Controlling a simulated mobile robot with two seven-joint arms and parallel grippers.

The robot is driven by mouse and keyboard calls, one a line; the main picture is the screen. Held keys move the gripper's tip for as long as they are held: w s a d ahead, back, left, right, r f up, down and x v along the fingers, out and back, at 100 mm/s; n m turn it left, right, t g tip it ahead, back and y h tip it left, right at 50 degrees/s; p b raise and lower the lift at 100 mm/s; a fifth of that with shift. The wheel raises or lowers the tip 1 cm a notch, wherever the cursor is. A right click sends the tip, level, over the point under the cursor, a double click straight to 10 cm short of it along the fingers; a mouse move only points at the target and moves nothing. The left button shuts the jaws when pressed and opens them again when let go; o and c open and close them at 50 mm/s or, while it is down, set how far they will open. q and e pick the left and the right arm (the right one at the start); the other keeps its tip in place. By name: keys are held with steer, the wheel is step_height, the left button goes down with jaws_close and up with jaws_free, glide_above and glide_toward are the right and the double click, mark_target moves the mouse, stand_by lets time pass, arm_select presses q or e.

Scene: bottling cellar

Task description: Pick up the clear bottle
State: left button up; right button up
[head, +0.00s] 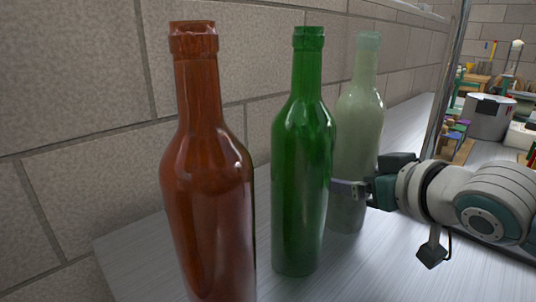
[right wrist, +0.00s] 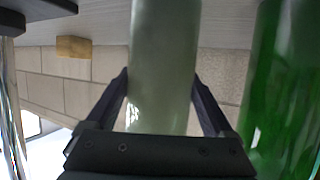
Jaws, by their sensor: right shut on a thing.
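The clear bottle (head: 358,125), pale grey-green and upright, stands at the far end of a row of three bottles on the metal surface. My right gripper (head: 350,188) reaches in from the right and is shut around its lower body. In the right wrist view the clear bottle (right wrist: 163,60) fills the space between the two fingers (right wrist: 160,95). The green bottle (head: 303,150) partly covers the clear one's left edge in the head view. Whether the base touches the surface is hard to tell. My left gripper is not in view.
A brown-red bottle (head: 208,180) stands nearest, left of the green one. A block wall (head: 70,130) runs behind the row. The green bottle also shows close beside my gripper in the right wrist view (right wrist: 285,90). The metal surface (head: 330,275) is bare in front.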

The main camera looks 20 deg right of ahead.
jaws_close()
steer(key=shift+r, duration=0.2)
